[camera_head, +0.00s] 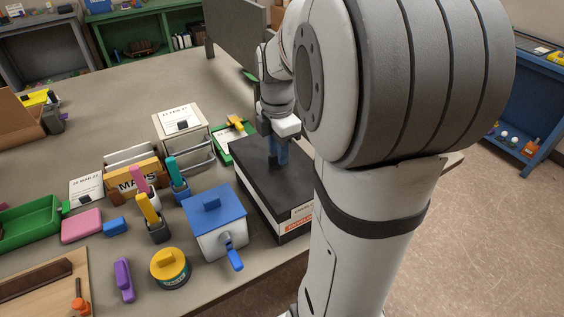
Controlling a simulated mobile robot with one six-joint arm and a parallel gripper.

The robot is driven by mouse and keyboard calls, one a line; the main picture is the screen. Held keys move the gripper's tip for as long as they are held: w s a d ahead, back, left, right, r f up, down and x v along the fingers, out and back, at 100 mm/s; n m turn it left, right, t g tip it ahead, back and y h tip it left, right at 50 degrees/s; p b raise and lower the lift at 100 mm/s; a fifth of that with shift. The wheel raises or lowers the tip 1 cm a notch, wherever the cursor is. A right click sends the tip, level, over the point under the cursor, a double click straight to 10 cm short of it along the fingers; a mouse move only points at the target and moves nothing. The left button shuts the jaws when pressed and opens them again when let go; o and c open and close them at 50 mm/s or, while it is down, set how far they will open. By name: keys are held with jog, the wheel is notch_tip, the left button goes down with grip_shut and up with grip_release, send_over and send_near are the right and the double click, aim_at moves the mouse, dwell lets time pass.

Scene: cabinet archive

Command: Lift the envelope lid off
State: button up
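A black-topped box (295,219) with a white and orange label on its front stands on the table, just left of my arm. Its dark flat lid (257,177) lies on top and looks level. The label text is too small to read fully. My gripper (279,160) points down over the far part of the lid. A blue upright piece shows at its tip, against the lid; I cannot tell whether it is a finger or a handle. The finger gap is too small to see. My arm hides the right side of the box.
A white box with a blue lid (213,206) and blue side handle stands close left of the black box. A file rack (184,130), a green tray (221,146), pen holders and a yellow-topped tin (170,267) are nearby.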

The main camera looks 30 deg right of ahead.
grip_shut()
dwell(0.4)
notch_tip(320, 180, up, 12)
jog(key=p, duration=0.1)
jog(key=shift+f, duration=0.25)
dwell(0.3)
